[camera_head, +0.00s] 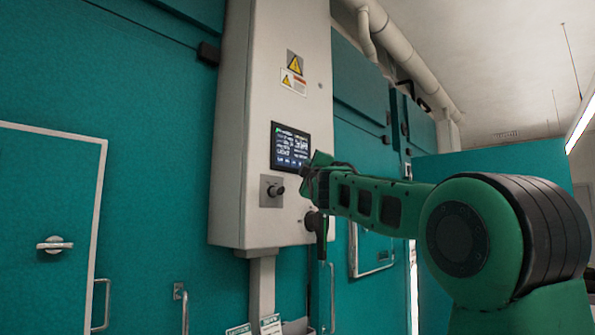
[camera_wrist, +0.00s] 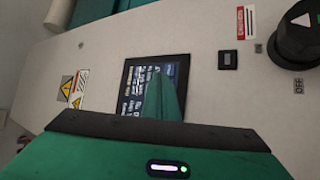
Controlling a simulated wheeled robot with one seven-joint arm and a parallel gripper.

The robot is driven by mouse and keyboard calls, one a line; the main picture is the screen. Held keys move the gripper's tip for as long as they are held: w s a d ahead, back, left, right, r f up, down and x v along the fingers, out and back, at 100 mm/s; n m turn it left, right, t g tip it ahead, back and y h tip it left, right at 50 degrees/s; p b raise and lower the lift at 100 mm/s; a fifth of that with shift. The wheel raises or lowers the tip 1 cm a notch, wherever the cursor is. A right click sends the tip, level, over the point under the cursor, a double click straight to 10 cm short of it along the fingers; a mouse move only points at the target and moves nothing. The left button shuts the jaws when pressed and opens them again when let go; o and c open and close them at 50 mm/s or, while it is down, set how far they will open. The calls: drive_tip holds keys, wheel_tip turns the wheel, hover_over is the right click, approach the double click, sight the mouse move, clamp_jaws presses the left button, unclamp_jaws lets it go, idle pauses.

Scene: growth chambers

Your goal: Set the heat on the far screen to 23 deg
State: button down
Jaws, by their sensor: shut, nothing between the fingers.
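One screen (camera_head: 290,147) with a dark display and pale text is on the front of a tall grey control box. It also shows, turned sideways, in the wrist view (camera_wrist: 140,75); its text is too small to read. My gripper (camera_head: 309,170) is shut and empty, at the lower right edge of the screen in the head view. In the wrist view the shut green fingers (camera_wrist: 167,97) point at the screen and hide part of it. I cannot tell whether the fingertip touches the screen.
The control box (camera_head: 235,120) bears warning labels (camera_head: 294,63) above the screen, a knob on a metal plate (camera_head: 271,190) at lower left, and a black rotary switch (camera_wrist: 303,40) marked OFF. Teal chamber doors (camera_head: 45,200) with handles stand on the left. Pipes run along the ceiling.

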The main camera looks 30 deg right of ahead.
drive_tip(key=shift+w, duration=0.1)
drive_tip(key=shift+w+a+r, duration=0.1)
drive_tip(key=shift+w+a, duration=0.05)
drive_tip(key=shift+w+a, duration=0.1)
drive_tip(key=shift+w, duration=0.25)
idle(0.7)
idle(0.4)
drive_tip(key=shift+s+d, duration=0.25)
drive_tip(key=shift+s, duration=0.45)
drive_tip(key=s, duration=0.1)
drive_tip(key=s+d, duration=0.1)
drive_tip(key=s, duration=0.2)
drive_tip(key=shift+s+d, duration=0.35)
drive_tip(key=shift+s, duration=0.05)
idle(0.5)
